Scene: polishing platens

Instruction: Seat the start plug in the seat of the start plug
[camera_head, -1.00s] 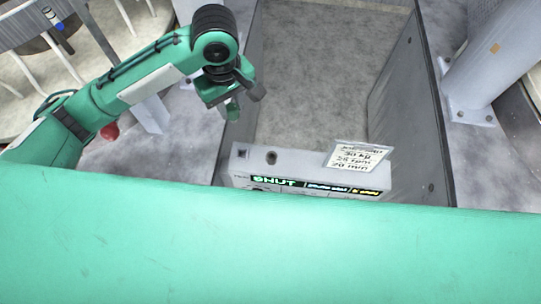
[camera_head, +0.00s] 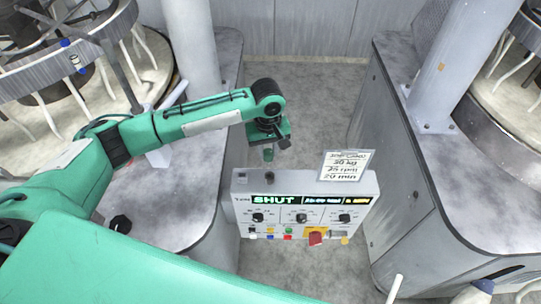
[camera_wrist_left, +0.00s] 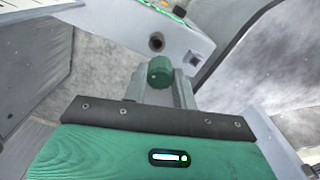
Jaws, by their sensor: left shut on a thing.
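The start plug (camera_head: 268,155) is a short dark green cylinder. My left gripper (camera_head: 269,147) is shut on it and holds it above the back edge of the grey control box (camera_head: 368,187). In the left wrist view the start plug (camera_wrist_left: 160,72) sticks out between the grey fingers of the left gripper (camera_wrist_left: 162,88). A dark round hole, which looks like the seat (camera_wrist_left: 157,42), lies in the box's top beyond the plug. In the head view this hole (camera_head: 270,176) is just below the plug. The plug is apart from it. My right gripper is not in view.
A square socket (camera_head: 241,178) is left of the round hole. A card with writing (camera_head: 345,165) stands at the box's right end. Knobs and a red switch (camera_head: 316,238) are on the front panel. Grey cabinets flank the box, with open floor (camera_head: 310,110) behind.

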